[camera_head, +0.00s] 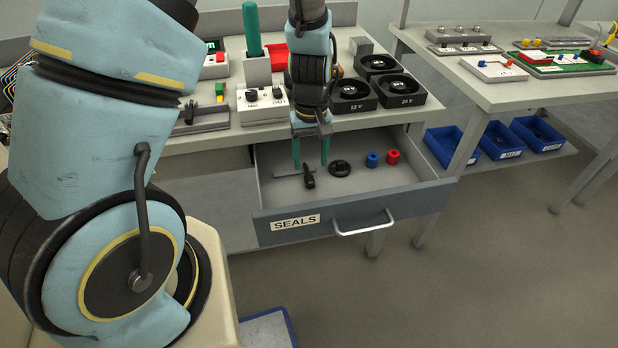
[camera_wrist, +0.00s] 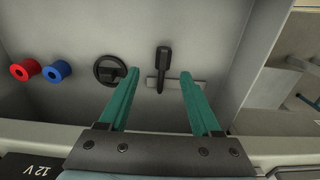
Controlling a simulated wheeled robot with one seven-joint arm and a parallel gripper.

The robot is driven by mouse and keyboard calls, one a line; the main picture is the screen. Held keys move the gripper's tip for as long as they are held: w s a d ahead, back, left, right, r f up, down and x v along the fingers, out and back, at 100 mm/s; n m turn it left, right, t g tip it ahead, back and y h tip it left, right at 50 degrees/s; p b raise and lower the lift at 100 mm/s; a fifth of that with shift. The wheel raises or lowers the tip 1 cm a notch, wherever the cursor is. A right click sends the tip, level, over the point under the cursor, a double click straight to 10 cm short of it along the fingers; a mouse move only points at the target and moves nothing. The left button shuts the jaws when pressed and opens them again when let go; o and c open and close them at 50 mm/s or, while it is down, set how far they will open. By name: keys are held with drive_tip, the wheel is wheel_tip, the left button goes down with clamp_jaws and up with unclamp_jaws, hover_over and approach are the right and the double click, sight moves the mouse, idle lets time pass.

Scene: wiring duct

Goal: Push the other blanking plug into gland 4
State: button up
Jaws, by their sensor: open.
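My gripper (camera_head: 311,163) is open and empty, its two green fingers pointing down into the open SEALS drawer (camera_head: 352,226). Between and below the fingertips a small black part with a narrow stem (camera_head: 309,179) lies on the drawer floor; it also shows between the fingers in the wrist view (camera_wrist: 162,62), apart from both. A grey flat bar (camera_wrist: 194,87) lies beside or under it. A black round disc (camera_head: 340,169), a blue ring (camera_head: 372,160) and a red ring (camera_head: 393,157) lie to the right. I cannot tell which is the blanking plug. I cannot identify gland 4.
The drawer walls and front handle (camera_head: 364,226) surround the parts. On the bench above stand black 12 V (camera_head: 352,97) and 24 V (camera_head: 402,91) units and a green-handled tool (camera_head: 252,30) in a holder. Blue bins (camera_head: 502,140) sit under the right table.

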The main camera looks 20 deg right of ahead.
sight(308, 175)
drive_tip(key=shift+w+a+f+p, duration=0.1)
drive_tip(key=shift+f+p, duration=0.25)
drive_tip(key=shift+f, duration=1)
drive_tip(key=shift+w+a+f+p, duration=0.1)
drive_tip(key=shift+f+p, duration=0.25)
drive_tip(key=shift+f, duration=0.95)
clamp_jaws()
